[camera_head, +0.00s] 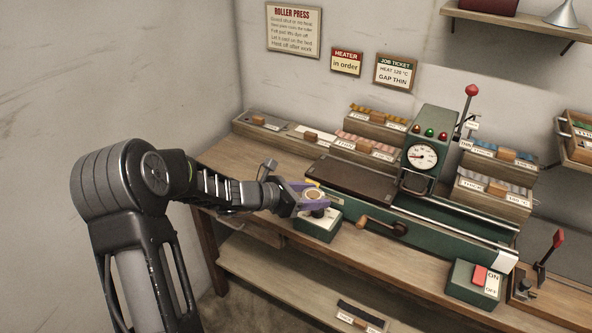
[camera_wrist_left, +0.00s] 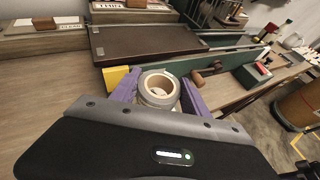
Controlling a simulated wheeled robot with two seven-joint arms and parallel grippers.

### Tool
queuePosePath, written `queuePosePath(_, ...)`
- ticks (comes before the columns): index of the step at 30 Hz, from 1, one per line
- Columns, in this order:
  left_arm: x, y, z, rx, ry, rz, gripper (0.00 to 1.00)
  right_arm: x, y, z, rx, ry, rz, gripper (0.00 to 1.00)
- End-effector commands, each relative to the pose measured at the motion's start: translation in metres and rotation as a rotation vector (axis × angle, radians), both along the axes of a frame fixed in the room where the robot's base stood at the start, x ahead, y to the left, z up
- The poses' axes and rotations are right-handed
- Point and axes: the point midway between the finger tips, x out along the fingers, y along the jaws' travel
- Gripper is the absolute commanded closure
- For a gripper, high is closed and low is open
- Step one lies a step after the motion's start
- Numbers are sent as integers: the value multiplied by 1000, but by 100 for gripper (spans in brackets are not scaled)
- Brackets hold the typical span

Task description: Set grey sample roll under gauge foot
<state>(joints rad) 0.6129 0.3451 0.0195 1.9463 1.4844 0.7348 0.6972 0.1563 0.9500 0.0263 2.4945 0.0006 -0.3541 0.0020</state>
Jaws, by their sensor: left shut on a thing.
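My left gripper (camera_head: 308,197) has purple fingers and is shut on a grey roll (camera_head: 314,193) with a pale core. In the left wrist view, the roll (camera_wrist_left: 158,90) sits between the two purple fingers, its round opening facing up. The gripper is over the front left part of the bench, in front of the dark plate of the press. A small green box with a pale label (camera_head: 317,228) stands just below the gripper, partly hidden by it. I cannot make out a gauge foot clearly; it may be hidden by the gripper. My right gripper is not in view.
The green roller press (camera_head: 430,150) with its round dial stands behind and to the right. Its dark plate (camera_head: 350,179) and crank (camera_head: 383,225) are close to the gripper. Labelled trays (camera_head: 365,145) line the back. An ON/OFF box (camera_head: 470,284) stands at the front right.

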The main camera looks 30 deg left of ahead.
Motion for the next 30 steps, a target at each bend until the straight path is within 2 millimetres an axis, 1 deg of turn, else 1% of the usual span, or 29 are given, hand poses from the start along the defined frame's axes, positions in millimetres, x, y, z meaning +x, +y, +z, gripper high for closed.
queuePosePath(1, -12, -19, -8, -3, 4, -58, 91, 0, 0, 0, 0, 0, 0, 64)
queuePosePath(2, -19, -30, -11, -6, 5, -94, 91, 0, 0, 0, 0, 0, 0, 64)
queuePosePath(3, -31, -47, -17, -9, 7, -147, 91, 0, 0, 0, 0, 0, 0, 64)
queuePosePath(5, -50, -71, -24, -14, 6, -226, 91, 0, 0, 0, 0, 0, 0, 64)
queuePosePath(6, -63, -87, -28, -19, 4, -276, 91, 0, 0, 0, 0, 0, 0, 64)
queuePosePath(9, -91, -117, -35, -27, 0, -374, 91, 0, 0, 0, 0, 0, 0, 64)
queuePosePath(12, -108, -134, -39, -30, -6, -428, 91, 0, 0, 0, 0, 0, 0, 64)
queuePosePath(16, -117, -143, -41, -30, -8, -454, 91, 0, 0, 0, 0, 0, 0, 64)
queuePosePath(30, -116, -142, -41, -30, -7, -452, 91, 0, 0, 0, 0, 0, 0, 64)
